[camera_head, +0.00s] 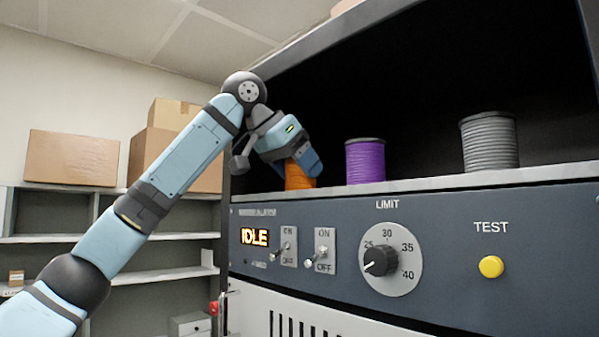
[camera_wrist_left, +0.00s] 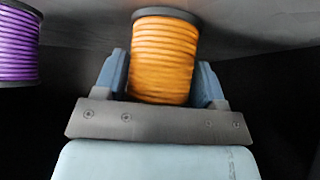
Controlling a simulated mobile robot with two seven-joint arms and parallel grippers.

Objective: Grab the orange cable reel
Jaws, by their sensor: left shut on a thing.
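The orange cable reel (camera_head: 297,176) stands on the shelf (camera_head: 440,183) of the machine, at its left end, partly hidden behind my left gripper (camera_head: 305,165). In the left wrist view the orange cable reel (camera_wrist_left: 163,58) lies between the two blue fingers of my left gripper (camera_wrist_left: 163,80), one finger on each side. The gripper is shut on the reel. I cannot tell whether the reel is clear of the shelf. My right gripper is not in view.
A purple reel (camera_head: 365,161) stands right of the gripper, and a grey reel (camera_head: 489,142) farther right. Below the shelf is a panel with an IDLE display (camera_head: 254,237), switches, a dial (camera_head: 390,259) and a yellow button (camera_head: 491,267). Cardboard boxes (camera_head: 74,158) stand behind left.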

